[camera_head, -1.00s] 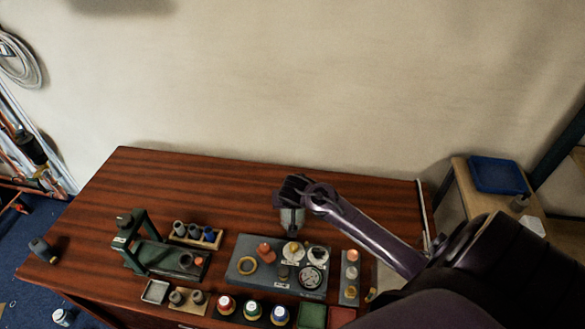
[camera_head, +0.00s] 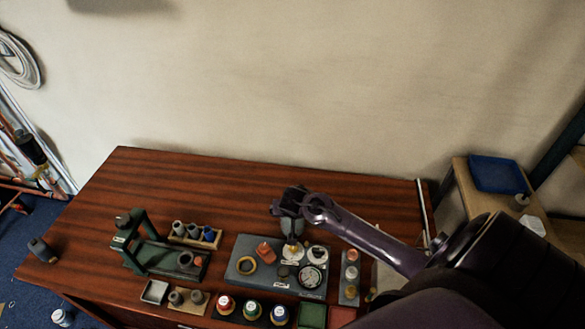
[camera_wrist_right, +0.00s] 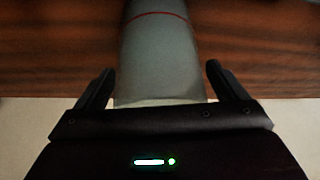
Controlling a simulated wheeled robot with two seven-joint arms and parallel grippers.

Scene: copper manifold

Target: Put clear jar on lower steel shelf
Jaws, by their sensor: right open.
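My right gripper (camera_head: 289,212) is low over the middle of the wooden table, above the grey plate. In the right wrist view its two dark fingers (camera_wrist_right: 161,78) stand open on either side of a greyish translucent cylinder with a thin red line, which looks like the clear jar (camera_wrist_right: 160,55). Narrow gaps show between the fingers and its sides. The far end of the cylinder is cut off by the frame. In the head view a pale grey shape shows under the gripper, too small to tell jar from fingers. I cannot identify the lower steel shelf with certainty. My left gripper is not in view.
Several colour-capped jars line the front. A blue tray (camera_head: 495,174) lies on a wooden surface at right. The table's back is clear.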

